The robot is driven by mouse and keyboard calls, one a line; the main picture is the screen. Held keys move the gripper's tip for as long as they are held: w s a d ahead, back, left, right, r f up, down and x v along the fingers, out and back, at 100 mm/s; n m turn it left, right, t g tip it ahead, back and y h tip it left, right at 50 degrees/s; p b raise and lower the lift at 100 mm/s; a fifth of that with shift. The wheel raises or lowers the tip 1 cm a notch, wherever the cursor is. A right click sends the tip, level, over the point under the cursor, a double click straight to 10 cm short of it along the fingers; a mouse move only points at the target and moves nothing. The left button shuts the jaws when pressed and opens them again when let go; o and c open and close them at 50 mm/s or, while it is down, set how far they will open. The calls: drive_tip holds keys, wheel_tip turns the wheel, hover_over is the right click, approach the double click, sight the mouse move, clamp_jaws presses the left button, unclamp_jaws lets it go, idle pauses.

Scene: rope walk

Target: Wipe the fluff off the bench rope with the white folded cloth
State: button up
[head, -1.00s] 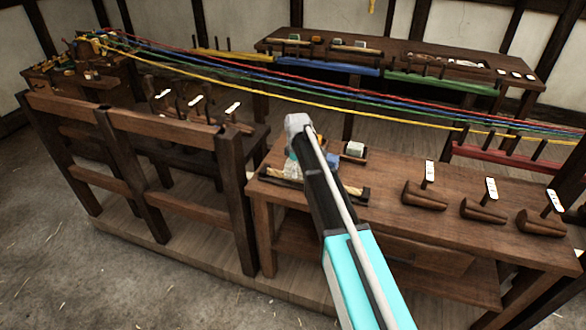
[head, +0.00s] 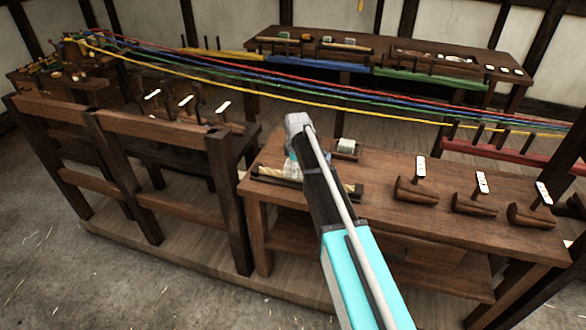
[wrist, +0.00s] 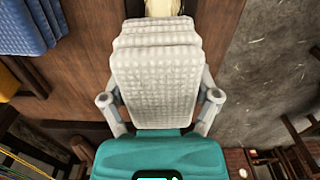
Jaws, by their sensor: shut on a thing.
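The white folded cloth (wrist: 157,75) is held between the two grey fingers of my gripper (wrist: 160,98) and fills the middle of the wrist view. In the head view my gripper (head: 292,160) is over the near bench, partly hidden by my own arm. The bench rope (head: 273,173) is pale yellow and lies in a dark holder along the bench's front left edge. My gripper is at the middle of the rope and hides that stretch. A pale end of the rope (wrist: 165,7) shows beyond the cloth in the wrist view. I cannot make out fluff, or whether the cloth touches the rope.
The near bench (head: 385,215) holds a small tray with a pale block (head: 345,147) and several wooden tools with white tags (head: 420,168). A blue folded cloth (wrist: 32,25) and a yellow one (wrist: 8,83) lie to one side. Coloured ropes (head: 300,83) stretch behind; a wooden rail (head: 160,150) stands left.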

drive_tip(key=shift+s+d+r, duration=0.1)
drive_tip(key=shift+s+d, duration=0.25)
drive_tip(key=shift+d, duration=0.45)
drive_tip(key=shift+s+d, duration=0.35)
drive_tip(key=shift+d, duration=0.45)
drive_tip(key=shift+s+d, duration=0.3)
drive_tip(key=shift+d, duration=0.5)
drive_tip(key=shift+s+d, duration=0.3)
drive_tip(key=shift+d, duration=0.5)
drive_tip(key=shift+s+d, duration=0.3)
drive_tip(key=shift+d, duration=0.5)
drive_tip(key=shift+s+d+f, duration=0.1)
drive_tip(key=shift+s+d, duration=0.25)
drive_tip(key=shift+d, duration=0.45)
drive_tip(key=shift+s+d+f, duration=0.1)
drive_tip(key=shift+s+d, duration=0.25)
drive_tip(key=shift+d, duration=0.4)
